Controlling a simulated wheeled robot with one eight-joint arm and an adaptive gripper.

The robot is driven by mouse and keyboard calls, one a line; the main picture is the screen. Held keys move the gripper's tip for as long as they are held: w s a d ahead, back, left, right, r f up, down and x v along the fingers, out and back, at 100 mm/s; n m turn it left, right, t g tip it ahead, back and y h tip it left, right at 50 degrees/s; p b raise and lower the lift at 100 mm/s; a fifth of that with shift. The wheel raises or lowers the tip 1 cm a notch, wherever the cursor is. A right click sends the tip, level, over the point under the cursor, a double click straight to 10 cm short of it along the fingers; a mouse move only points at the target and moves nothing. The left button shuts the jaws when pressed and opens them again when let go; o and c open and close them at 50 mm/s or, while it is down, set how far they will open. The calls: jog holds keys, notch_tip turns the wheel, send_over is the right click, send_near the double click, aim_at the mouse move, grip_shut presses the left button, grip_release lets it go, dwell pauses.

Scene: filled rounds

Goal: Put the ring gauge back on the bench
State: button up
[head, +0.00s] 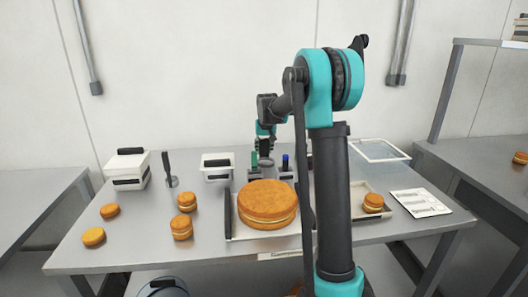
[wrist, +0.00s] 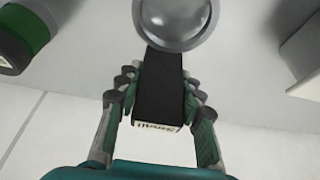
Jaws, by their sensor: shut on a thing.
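In the wrist view, my gripper (wrist: 158,92) is shut on a black handle with a small pale label at its near end. The handle joins a round, shiny grey metal head; I take this whole piece as the ring gauge (wrist: 178,20). The head is cut by the top edge of the picture. In the head view, my gripper (head: 263,150) is small and dark over the back middle of the bench (head: 215,246). The gauge cannot be made out clearly there, nor whether it touches the bench.
Green-topped (head: 254,160) and blue-topped (head: 285,162) pieces stand close to my gripper. A tray (head: 233,231) with a large filled cake (head: 267,203) lies in front. White boxes (head: 126,167) (head: 217,166) stand left. Small rounds (head: 94,236) lie at front left, where bare bench shows.

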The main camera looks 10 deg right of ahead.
jog(key=shift+f, duration=0.55)
jog(key=shift+f, duration=0.1)
jog(key=o, duration=1.2)
jog(key=v, duration=1.2)
